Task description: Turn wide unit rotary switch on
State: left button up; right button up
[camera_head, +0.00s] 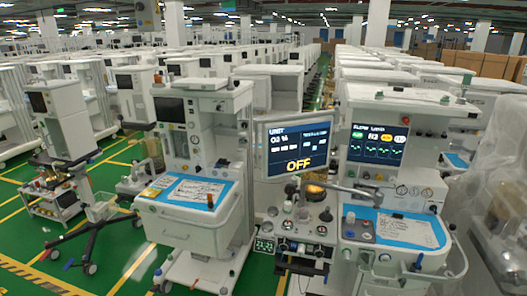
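The wide anaesthesia unit stands right of the centre. Its left screen (293,146) reads "UNIT", "O2 %" and a large orange "OFF". Its right screen (377,144) shows green traces. Below the left screen is a panel (304,230) with several dark knobs and small gauges. One black knob (326,215) stands out on its right side, and another dark knob (291,190) sits higher up. I cannot tell which of these is the rotary switch or how it is turned. Neither of my grippers shows in the head view.
Another cart (192,205) with a blue-topped work surface stands to the left. A wheeled stand (83,200) is at the far left. A plastic-covered object (505,215) is at the right edge. Green floor (120,255) with yellow lines is open at the front left.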

aim_at(433, 209)
jog(key=z, duration=1.35)
jog(key=i+l, duration=0.1)
jog(key=i, duration=1.3)
jog(key=i+l+u, duration=0.1)
jog(key=i, duration=0.55)
